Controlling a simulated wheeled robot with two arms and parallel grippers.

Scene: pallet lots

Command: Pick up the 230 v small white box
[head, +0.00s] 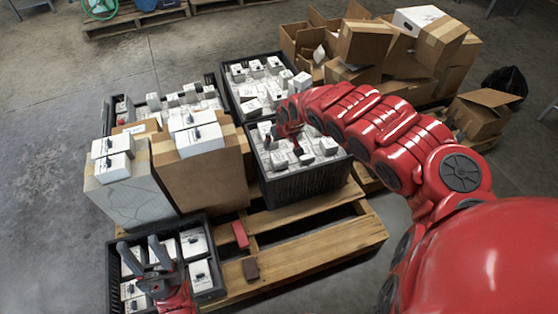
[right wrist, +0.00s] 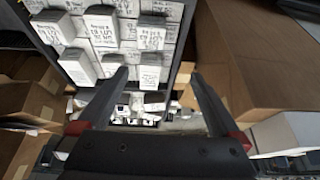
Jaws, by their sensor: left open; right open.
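Several small white boxes (head: 305,159) with dark print sit in the black crate (head: 300,187) in the middle of the head view. Small white boxes (right wrist: 150,68) with handwritten-looking labels also fill the top of the right wrist view. I cannot read which one is marked 230 v. My right gripper (head: 287,146) is over the left part of this crate, partly hidden by its own arm. In the right wrist view its fingers (right wrist: 158,85) are apart with no box held between them. My left gripper (head: 138,243) is open above the front-left crate (head: 206,225) of white boxes.
Tall cardboard boxes (head: 172,182) with white boxes on top stand left of the middle crate. Another black crate (head: 231,97) is behind it. Piled cartons (head: 362,43) fill the back right. The wooden pallet (head: 330,240) has bare slats and gaps in front.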

